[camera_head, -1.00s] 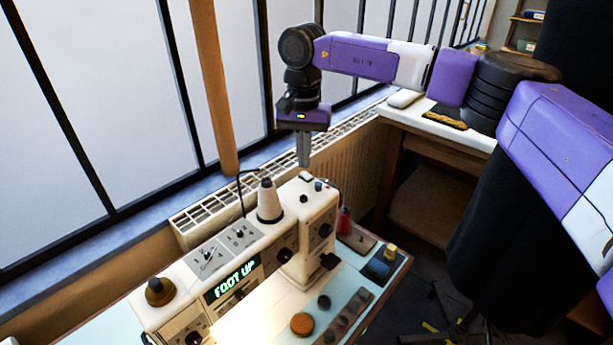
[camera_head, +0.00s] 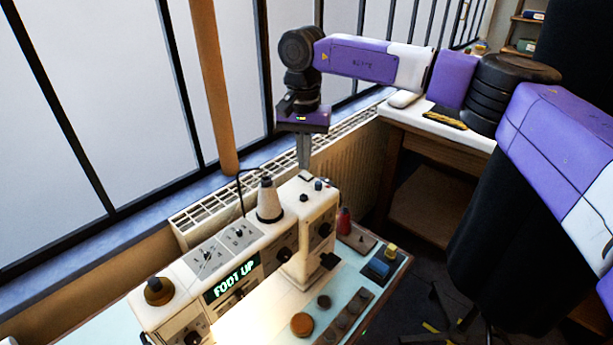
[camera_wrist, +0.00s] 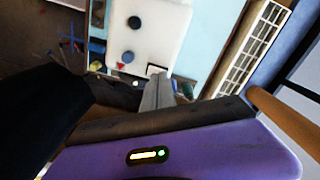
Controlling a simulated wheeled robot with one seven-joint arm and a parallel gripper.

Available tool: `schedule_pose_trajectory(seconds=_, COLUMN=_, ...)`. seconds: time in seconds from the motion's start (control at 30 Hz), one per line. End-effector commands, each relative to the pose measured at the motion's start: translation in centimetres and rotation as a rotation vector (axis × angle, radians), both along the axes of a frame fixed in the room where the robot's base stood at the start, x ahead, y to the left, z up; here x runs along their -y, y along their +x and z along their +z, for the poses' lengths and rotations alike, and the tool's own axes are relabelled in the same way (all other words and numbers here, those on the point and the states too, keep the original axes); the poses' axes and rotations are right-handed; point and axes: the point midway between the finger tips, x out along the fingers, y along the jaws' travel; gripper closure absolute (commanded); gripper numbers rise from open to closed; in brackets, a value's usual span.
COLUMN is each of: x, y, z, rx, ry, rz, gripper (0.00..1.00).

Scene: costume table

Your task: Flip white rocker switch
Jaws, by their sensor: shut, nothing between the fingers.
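The white rocker switch (camera_head: 305,177) appears as a small pale piece in a dark surround on top of the white sewing machine (camera_head: 262,235), at its right end. In the wrist view the switch (camera_wrist: 155,70) is a small light patch with a dark edge, beside the fingertips and partly hidden by them. My gripper (camera_head: 304,167) points down just above the switch, its fingers closed together and empty. In the wrist view my gripper (camera_wrist: 160,78) overlaps the edge of the machine top. I cannot tell whether the fingertips touch the switch.
A thread cone (camera_head: 269,203) stands on the machine left of my gripper, with dark knobs nearby. A radiator (camera_head: 345,165) and window run behind. A red bottle (camera_head: 344,221) stands behind the machine's right end. A lit display (camera_head: 232,284) reads "FOOT UP".

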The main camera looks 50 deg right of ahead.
Motion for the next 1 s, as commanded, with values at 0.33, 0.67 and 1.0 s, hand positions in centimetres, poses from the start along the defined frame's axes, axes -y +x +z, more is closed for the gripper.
schedule_pose_trajectory(seconds=0.33, x=0.0, y=0.0, z=-0.5, rx=0.0, ry=0.0, rz=0.0, gripper=1.0)
schedule_pose_trajectory(seconds=0.67, x=0.0, y=0.0, z=-1.0, rx=0.0, ry=0.0, rz=0.0, gripper=1.0)
schedule_pose_trajectory(seconds=1.0, x=0.0, y=0.0, z=-1.4, rx=0.0, ry=0.0, rz=0.0, gripper=1.0)
